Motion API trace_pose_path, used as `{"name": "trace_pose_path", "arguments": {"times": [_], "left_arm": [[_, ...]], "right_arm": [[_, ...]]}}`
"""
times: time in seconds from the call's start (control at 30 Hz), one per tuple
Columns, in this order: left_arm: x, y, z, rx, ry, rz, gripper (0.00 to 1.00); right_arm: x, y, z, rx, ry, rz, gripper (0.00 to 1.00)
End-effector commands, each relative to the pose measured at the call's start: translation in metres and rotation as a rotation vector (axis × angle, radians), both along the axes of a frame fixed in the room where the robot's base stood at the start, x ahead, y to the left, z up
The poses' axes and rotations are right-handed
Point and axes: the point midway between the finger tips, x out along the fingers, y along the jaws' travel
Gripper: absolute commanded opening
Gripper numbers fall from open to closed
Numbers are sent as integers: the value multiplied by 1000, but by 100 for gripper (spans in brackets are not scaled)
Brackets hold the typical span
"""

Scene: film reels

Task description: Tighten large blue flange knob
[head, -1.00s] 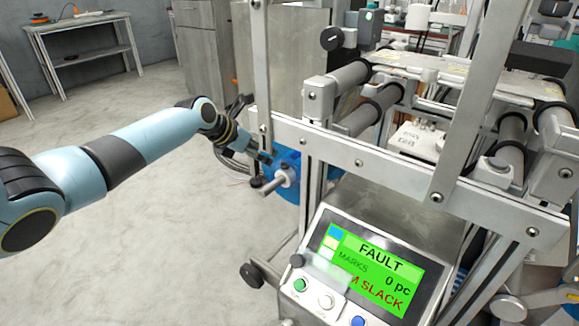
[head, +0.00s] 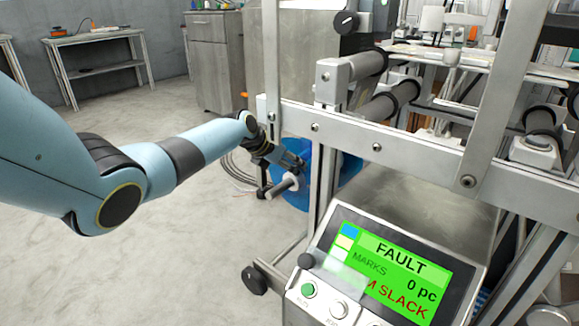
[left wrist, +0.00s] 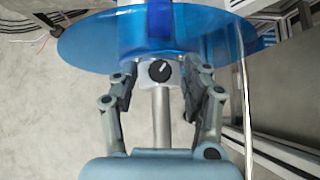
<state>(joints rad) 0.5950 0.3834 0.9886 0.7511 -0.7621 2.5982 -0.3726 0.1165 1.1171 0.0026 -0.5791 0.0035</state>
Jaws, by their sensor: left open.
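The large blue flange (head: 292,199) is a translucent disc on the machine's lower left side, partly hidden behind the frame. It fills the top of the left wrist view (left wrist: 90,45). A pale hub with a round black knob (left wrist: 159,70) bearing a white mark sits at its centre, on a grey shaft (left wrist: 160,118). My left gripper (left wrist: 159,76) is open, with one finger on each side of the hub and knob. Its fingertips are close to the flange; whether they touch the hub I cannot tell. It also shows at the hub in the head view (head: 290,163). My right gripper is out of view.
A control panel (head: 385,270) reads FAULT, 0 pc and a red line ending in SLACK. A metal crossbar (head: 410,150) and an upright (head: 271,70) stand close to my left gripper. Rollers (head: 390,100) lie behind. The floor at left is clear.

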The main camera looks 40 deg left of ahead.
Motion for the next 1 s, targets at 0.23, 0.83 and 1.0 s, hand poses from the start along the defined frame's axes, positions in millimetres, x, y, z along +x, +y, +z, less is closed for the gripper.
{"name": "trace_pose_path", "arguments": {"times": [0.23, 0.83, 1.0], "left_arm": [[0, 0, 0, 0, 0, 0, 36], [0, 2, -1, -2, 3, -96, 0], [1, 5, -6, -3, -2, -260, 0]], "right_arm": [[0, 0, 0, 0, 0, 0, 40], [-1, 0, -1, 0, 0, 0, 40], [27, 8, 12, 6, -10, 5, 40]]}}
